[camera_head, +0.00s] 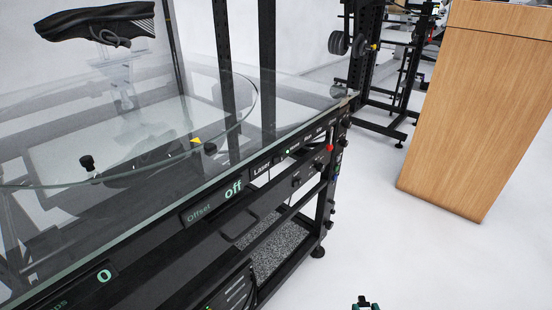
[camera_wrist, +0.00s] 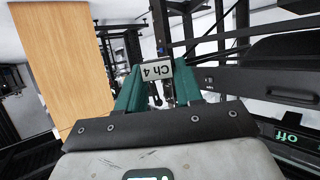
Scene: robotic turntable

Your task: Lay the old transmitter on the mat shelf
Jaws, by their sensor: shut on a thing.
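The transmitter (camera_wrist: 157,71), a small dark piece with a white "Ch 4" label, sits between the teal fingers of my gripper (camera_wrist: 160,84) in the wrist view. My gripper is shut on it. In the head view only the tip of my gripper (camera_head: 366,303) shows at the bottom edge, over the floor and right of the turntable frame. The mat shelf (camera_head: 283,240), a speckled grey surface low inside the black frame, is left of and beyond my gripper. Part of it is hidden by the frame's rails.
The turntable's glass top (camera_head: 140,120) carries a black shoe (camera_head: 98,22) above it. Black rails, a handle (camera_head: 238,225) and knobs line the frame's front. A wooden box (camera_head: 475,110) stands at right. The white floor (camera_head: 420,245) between is clear.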

